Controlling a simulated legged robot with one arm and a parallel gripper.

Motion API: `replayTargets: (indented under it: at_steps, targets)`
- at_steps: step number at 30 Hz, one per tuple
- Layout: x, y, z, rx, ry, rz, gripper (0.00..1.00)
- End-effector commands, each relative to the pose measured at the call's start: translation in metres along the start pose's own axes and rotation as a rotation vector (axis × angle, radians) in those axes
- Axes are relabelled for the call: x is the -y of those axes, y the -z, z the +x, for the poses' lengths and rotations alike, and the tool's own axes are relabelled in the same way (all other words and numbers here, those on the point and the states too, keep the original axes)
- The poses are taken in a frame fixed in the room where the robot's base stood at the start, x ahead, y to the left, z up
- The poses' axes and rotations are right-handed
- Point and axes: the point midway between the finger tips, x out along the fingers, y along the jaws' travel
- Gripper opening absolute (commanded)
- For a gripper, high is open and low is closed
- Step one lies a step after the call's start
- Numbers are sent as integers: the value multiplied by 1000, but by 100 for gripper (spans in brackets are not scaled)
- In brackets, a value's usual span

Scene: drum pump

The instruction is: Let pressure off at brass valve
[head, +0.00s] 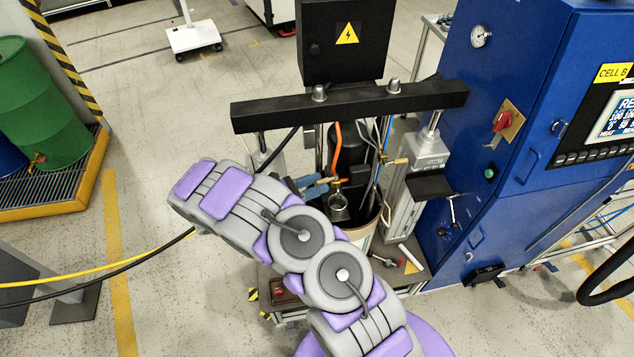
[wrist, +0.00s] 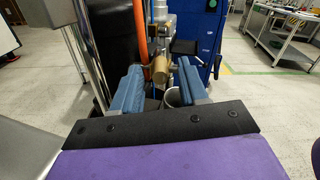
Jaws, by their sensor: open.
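The brass valve (wrist: 160,68) is a small yellowish fitting in the middle of the wrist view, below the pump's metal column. My gripper (wrist: 158,78) is open, with one blue finger on each side of the valve. A gap shows between the valve and the right finger; the left finger is closer, and I cannot tell whether it touches. In the head view my gripper (head: 321,186) reaches in from the left beside the pump, under the black crossbeam. The valve is small and partly hidden there among the pump parts.
The black crossbeam (head: 350,104) spans above the pump. An orange hose (wrist: 142,38) runs close to the left finger. The blue cabinet (head: 470,150) stands at the right, and a green drum (head: 40,100) at the left. Open floor lies between drum and pump.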

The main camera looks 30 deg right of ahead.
Motion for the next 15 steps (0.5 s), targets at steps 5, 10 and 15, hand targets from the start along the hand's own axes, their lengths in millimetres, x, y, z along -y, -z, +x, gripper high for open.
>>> replayTargets:
  at_steps: [5,10,15]
  targets:
    - [-2,0,-36,-3,-9,3,43]
    - [-2,-1,-75,-2,-7,4,43]
    - [-1,0,-111,-2,-5,0,43]
